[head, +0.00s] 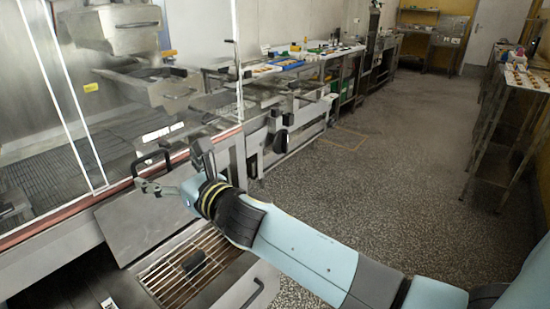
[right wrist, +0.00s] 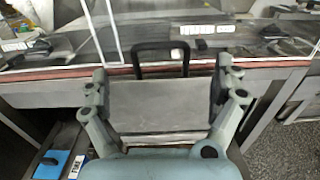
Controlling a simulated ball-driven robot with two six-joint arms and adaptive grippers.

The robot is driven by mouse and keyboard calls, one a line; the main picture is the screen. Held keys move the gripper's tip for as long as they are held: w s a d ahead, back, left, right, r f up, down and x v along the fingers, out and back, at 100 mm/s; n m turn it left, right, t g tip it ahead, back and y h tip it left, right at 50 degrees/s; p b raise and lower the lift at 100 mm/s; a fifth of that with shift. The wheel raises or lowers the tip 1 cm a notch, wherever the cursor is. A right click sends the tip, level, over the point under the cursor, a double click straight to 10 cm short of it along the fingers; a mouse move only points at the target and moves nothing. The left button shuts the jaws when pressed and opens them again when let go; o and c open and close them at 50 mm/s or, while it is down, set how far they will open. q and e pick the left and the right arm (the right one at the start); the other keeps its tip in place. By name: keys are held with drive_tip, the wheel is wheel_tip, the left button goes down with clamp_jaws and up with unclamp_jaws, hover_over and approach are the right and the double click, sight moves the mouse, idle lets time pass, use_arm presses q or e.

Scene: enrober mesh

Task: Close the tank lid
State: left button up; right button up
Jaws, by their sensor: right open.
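The tank lid (head: 150,218) is a flat grey metal panel at the lower left of the head view. It stands tilted up against the front of the machine, with the tank's grate (head: 160,275) below it. Its black loop handle (head: 152,160) is at the upper edge. In the right wrist view the lid (right wrist: 160,108) and handle (right wrist: 160,58) lie straight ahead. My right gripper (head: 168,170) is open and empty, with its fingers spread on either side of the lid; I cannot tell whether they touch it. My left gripper is not in view.
A glass-fronted machine (head: 100,120) stands behind the lid. A dark block (head: 194,261) lies on the grate. A blue item (right wrist: 50,165) shows low in the wrist view. A rack table (head: 505,110) stands at right. The speckled floor (head: 380,190) between is clear.

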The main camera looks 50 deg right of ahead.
drive_tip(key=s+d+f+m+g+h+b, duration=0.1)
drive_tip(key=s+d+f+m+g+h, duration=0.25)
drive_tip(key=m, duration=0.55)
drive_tip(key=s+d+f+m+g+h+b, duration=0.1)
drive_tip(key=s+d+f+m+g, duration=0.15)
drive_tip(key=s+f+m, duration=0.5)
drive_tip(key=s+f+m+g+b, duration=0.2)
drive_tip(key=s+f+m, duration=0.3)
drive_tip(key=f, duration=0.6)
drive_tip(key=s+f+m+g+y+b, duration=0.1)
drive_tip(key=s+f+m+g+b, duration=0.2)
drive_tip(key=f, duration=0.9)
drive_tip(key=shift+s+m+b, duration=0.5)
drive_tip(key=shift+s+m, duration=0.6)
drive_tip(key=shift+m, duration=0.05)
drive_tip(key=shift+y, duration=0.25)
